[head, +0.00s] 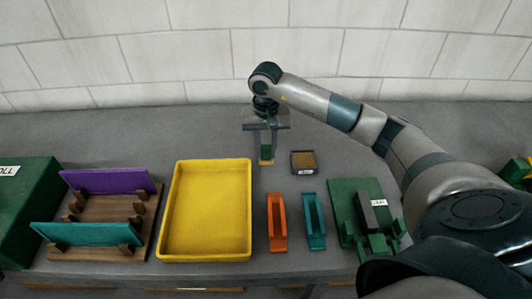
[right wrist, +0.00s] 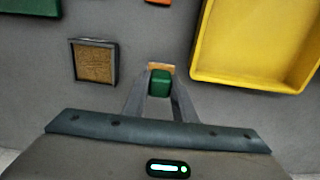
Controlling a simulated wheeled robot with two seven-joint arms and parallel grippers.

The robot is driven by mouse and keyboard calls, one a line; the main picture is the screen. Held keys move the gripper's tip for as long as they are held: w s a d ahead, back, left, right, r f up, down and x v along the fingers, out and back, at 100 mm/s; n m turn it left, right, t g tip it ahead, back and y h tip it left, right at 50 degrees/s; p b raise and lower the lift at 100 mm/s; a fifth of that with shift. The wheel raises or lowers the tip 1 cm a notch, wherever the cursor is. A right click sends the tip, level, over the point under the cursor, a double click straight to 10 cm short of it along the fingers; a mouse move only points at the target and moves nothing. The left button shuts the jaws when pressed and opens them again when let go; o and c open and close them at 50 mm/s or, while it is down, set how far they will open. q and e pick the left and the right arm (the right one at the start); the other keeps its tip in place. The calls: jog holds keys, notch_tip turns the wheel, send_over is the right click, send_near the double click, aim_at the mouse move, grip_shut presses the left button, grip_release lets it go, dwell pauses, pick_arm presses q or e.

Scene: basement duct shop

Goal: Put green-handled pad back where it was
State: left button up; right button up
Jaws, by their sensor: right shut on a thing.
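My right gripper (head: 266,150) is shut on the green-handled pad (head: 266,161), at the back of the table between the yellow tray and a small dark-framed square holder. In the right wrist view, the pad's green handle (right wrist: 160,84) sits between the fingers of my right gripper (right wrist: 160,92), and a tan edge of the pad shows beyond it. I cannot tell whether the pad touches the table. The square holder (head: 303,152) has a brown, rough-looking inside and also shows in the right wrist view (right wrist: 74,62). My left gripper is not in view.
The yellow tray (head: 163,210) is empty. A wooden rack (head: 103,207) holds a purple and a teal panel. An orange holder (head: 277,222), a teal holder (head: 314,222) and a green fixture (head: 345,195) with a labelled dark block stand in front. A grey wall closes the back.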

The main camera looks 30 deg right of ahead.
jog(key=shift+f+p, duration=0.55)
jog(key=shift+f, duration=0.75)
jog(key=shift+f, duration=0.15)
jog(key=o, duration=0.9)
